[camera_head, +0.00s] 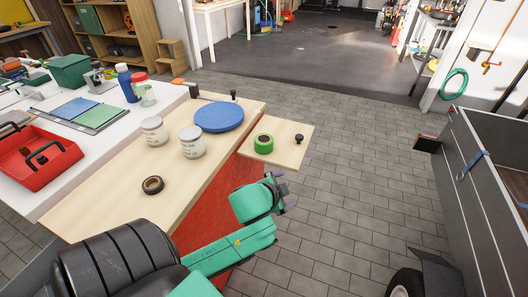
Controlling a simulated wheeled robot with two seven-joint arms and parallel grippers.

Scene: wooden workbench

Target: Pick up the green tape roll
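The green tape roll (263,148) lies flat on a pale wooden board at the right side of the workbench (110,205). Its ring and dark centre are fully visible. My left gripper (284,191) is on the green arm from the lower left. It is below and slightly right of the roll in the picture, apart from it. Its two small grey fingers look spread, with nothing visible between them. My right gripper is not in view.
A black knob (299,138) stands right of the roll. A red toolbox (35,165) is at left. Paved floor lies open to the right.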

